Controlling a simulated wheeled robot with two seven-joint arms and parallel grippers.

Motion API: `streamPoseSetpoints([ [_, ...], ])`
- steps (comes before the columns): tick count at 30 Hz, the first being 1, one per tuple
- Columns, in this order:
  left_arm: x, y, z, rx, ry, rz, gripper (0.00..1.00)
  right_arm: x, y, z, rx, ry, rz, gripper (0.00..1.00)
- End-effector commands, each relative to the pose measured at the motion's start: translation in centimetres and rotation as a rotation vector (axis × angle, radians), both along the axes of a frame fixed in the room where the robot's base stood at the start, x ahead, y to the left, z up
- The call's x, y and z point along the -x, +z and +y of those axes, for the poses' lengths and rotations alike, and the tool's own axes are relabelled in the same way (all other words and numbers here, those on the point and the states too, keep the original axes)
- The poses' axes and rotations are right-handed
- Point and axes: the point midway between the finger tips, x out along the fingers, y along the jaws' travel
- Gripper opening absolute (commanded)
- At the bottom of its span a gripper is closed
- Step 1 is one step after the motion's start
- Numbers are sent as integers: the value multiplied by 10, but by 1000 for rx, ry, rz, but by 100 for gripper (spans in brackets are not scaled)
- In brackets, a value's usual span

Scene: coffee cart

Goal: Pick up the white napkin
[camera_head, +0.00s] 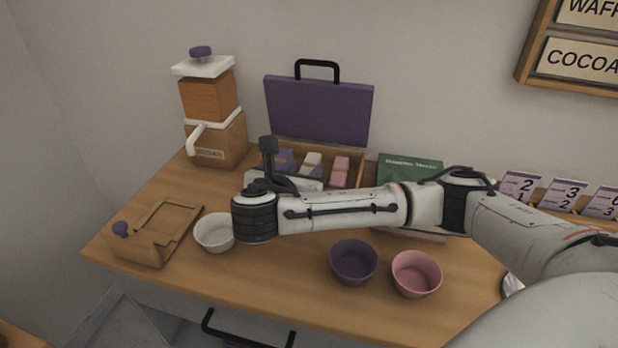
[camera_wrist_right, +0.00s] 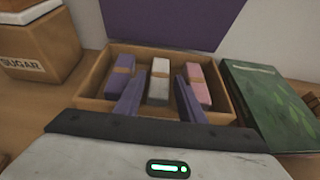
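The white napkin (camera_head: 312,160) lies in a wooden box (camera_head: 360,165) between a purple napkin (camera_head: 284,159) and a pink napkin (camera_head: 340,168). In the right wrist view the white napkin (camera_wrist_right: 160,72) has a tan band and sits in the middle of the box. My right gripper (camera_wrist_right: 158,86) is open, its two purple fingers apart, one on each side of the white napkin in the picture. Whether they touch it or reach down to its level I cannot tell. In the head view my right arm and gripper body hide the fingers and the box's front. My left gripper is out of view.
A green book-like item (camera_head: 408,168) is to the right, a sugar dispenser (camera_head: 210,110) to the left. White (camera_head: 214,233), purple (camera_head: 353,262) and pink (camera_head: 416,274) bowls stand in front, near my arm.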

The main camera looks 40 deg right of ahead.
Motion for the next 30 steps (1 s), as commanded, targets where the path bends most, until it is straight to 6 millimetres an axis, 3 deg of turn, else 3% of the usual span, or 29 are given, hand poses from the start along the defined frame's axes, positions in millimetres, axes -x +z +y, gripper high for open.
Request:
streamPoseSetpoints([
  [1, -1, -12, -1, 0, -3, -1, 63, -3, -9, -5, 1, -4, -2, 36],
  [5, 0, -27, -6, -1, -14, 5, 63, -12, -15, -16, 0, -3, -3, 36],
  [12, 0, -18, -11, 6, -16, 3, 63, -28, -20, -36, 0, -3, 0, 36],
  [20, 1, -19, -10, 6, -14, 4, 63, -30, -20, -37, 0, -1, 0, 36],
  [26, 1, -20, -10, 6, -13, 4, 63, -30, -20, -37, 0, -1, 0, 5],
  [30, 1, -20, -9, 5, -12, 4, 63, -30, -20, -37, 0, -1, 0, 5],
])
